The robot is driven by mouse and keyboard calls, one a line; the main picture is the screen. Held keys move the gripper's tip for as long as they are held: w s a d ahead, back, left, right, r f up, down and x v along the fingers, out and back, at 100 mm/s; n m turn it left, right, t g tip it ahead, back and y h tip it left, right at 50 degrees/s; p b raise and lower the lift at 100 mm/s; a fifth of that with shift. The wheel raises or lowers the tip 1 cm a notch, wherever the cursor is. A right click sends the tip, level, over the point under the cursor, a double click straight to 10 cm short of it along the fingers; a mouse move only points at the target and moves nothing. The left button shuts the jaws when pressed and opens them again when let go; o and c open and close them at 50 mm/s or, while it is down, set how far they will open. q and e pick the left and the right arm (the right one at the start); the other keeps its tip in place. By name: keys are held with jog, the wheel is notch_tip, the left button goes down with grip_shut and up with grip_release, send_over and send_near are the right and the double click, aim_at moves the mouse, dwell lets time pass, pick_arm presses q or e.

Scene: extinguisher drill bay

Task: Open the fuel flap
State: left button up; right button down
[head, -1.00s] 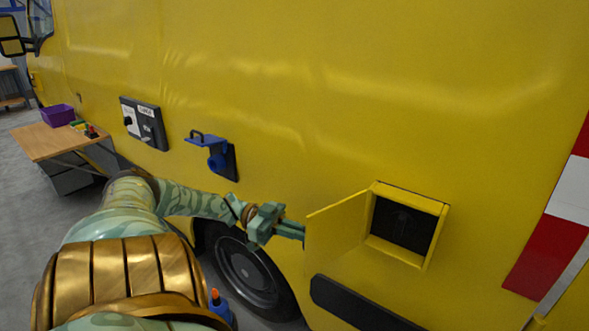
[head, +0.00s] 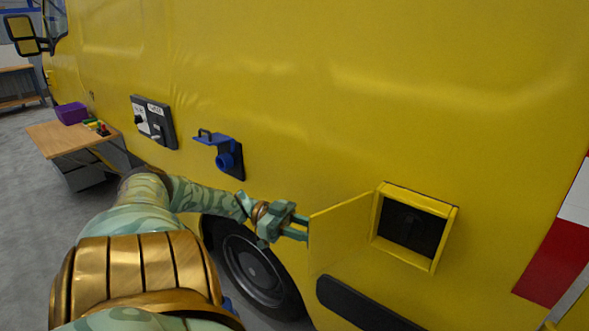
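The yellow fuel flap (head: 340,232) stands swung open to the left of its square recess (head: 411,229) in the side of the yellow vehicle. The recess is dark inside, with a yellow frame, and its contents are hard to make out. My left gripper (head: 300,229) is at the left, free edge of the flap, its fingertips close to or touching it. The fingers look slightly apart, but I cannot tell whether they hold the edge. My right gripper is not in view.
A wooden table (head: 70,139) with a purple bin (head: 72,113) stands at the left. A black bumper strip (head: 362,306) runs below the flap.

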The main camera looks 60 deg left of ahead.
pick_arm(q)
jog(key=b+v, duration=0.7)
jog(key=v, duration=0.9)
jog(key=shift+s+f, duration=0.1)
jog(key=shift+s, duration=0.05)
